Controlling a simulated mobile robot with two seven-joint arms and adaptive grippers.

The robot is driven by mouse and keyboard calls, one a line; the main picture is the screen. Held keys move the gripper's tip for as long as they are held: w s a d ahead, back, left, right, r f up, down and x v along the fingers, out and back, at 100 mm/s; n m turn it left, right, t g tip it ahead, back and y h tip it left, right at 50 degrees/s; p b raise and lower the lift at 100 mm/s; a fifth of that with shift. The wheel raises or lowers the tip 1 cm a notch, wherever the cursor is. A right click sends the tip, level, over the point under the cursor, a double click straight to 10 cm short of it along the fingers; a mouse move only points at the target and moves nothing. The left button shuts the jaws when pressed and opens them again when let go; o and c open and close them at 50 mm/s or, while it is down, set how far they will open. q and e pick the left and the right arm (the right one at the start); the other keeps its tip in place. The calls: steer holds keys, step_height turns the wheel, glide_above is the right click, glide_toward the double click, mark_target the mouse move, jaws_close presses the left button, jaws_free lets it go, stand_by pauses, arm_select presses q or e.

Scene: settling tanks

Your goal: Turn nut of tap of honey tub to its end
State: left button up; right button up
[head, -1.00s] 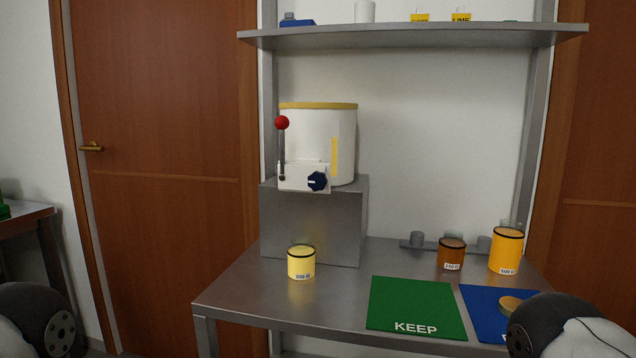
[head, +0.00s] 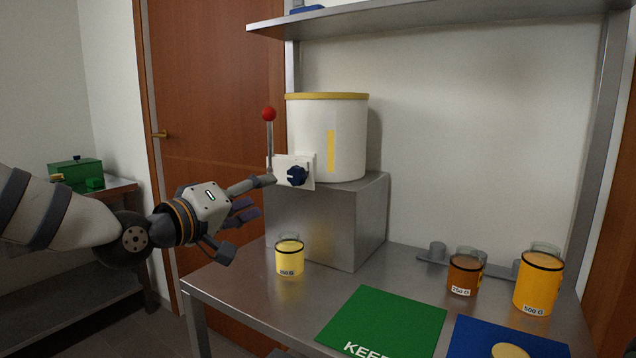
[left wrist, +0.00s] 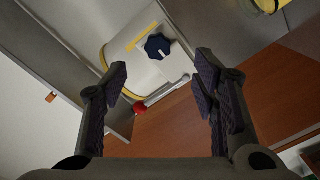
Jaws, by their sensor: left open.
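The honey tub (head: 345,140), white with a yellow lid rim, stands on a grey metal block. Its white tap plate carries a dark blue lobed nut (head: 297,175) and an upright lever with a red ball (head: 269,114). My left gripper (head: 248,212) is open, to the left of the tap and slightly lower. In the left wrist view, the nut (left wrist: 158,46) shows between and beyond the open fingers (left wrist: 162,72), with nothing held. The red ball (left wrist: 140,107) shows there too, near the left finger in the picture. My right gripper is not in view.
A yellow-filled jar (head: 289,258) stands on the table in front of the metal block (head: 340,225). A brown jar (head: 465,273) and an orange jar (head: 538,283) stand at right. A green KEEP mat (head: 385,322) and a blue mat (head: 490,340) lie in front. A shelf hangs above.

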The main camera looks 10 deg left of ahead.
mark_target(294, 177)
arm_select(q)
steer(key=x, duration=0.7)
steer(key=b+x, duration=0.1)
steer(key=x, duration=0.3)
steer(key=shift+a, duration=0.3)
steer(key=shift+w+d+r, duration=0.2)
steer(key=shift+w+r, duration=0.05)
steer(key=shift+w, duration=0.3)
steer(key=shift+r, duration=0.2)
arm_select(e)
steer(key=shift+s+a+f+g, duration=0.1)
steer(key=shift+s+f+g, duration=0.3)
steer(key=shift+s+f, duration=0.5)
arm_select(q)
steer(key=c, duration=1.2)
steer(key=shift+o, duration=0.2)
